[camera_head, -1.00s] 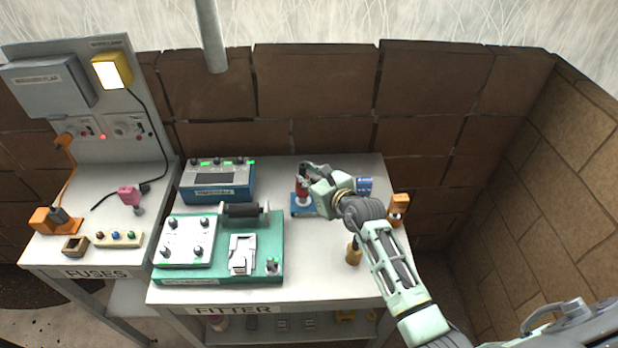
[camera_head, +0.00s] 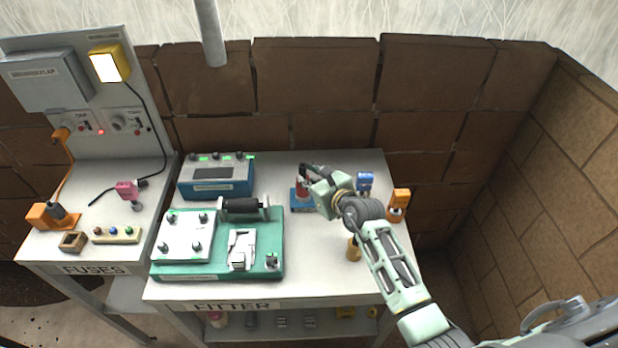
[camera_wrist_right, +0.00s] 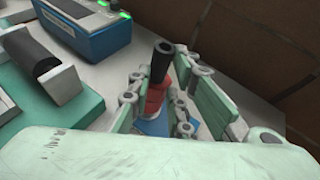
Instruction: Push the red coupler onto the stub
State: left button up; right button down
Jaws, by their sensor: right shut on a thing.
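The red coupler (camera_head: 301,187) is upright over the blue base (camera_head: 301,204) at the back right of the FITTER table. My right gripper (camera_head: 309,181) is shut on it from the right. In the right wrist view the red coupler (camera_wrist_right: 155,98) lies between the finger links, with a dark cylinder (camera_wrist_right: 161,62) rising above it. A piece of the blue base (camera_wrist_right: 152,127) shows below. The stub is hidden, so I cannot tell how deep the coupler sits on it. My left gripper is not in view.
A blue instrument box (camera_head: 218,180) and a green board (camera_head: 220,268) with a dark roller (camera_head: 244,208) stand to the left. A blue block (camera_head: 365,183), an orange block (camera_head: 398,204) and a tan bottle (camera_head: 353,250) stand near my right arm. The table's front middle is clear.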

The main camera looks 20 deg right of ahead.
jog(key=shift+f+b, duration=0.4)
jog(key=shift+f, duration=0.25)
jog(key=c, duration=1.5)
grip_release()
jog(key=shift+c, duration=0.2)
jog(key=v, duration=1.2)
jog(key=shift+s, duration=0.1)
jog(key=v, duration=1.2)
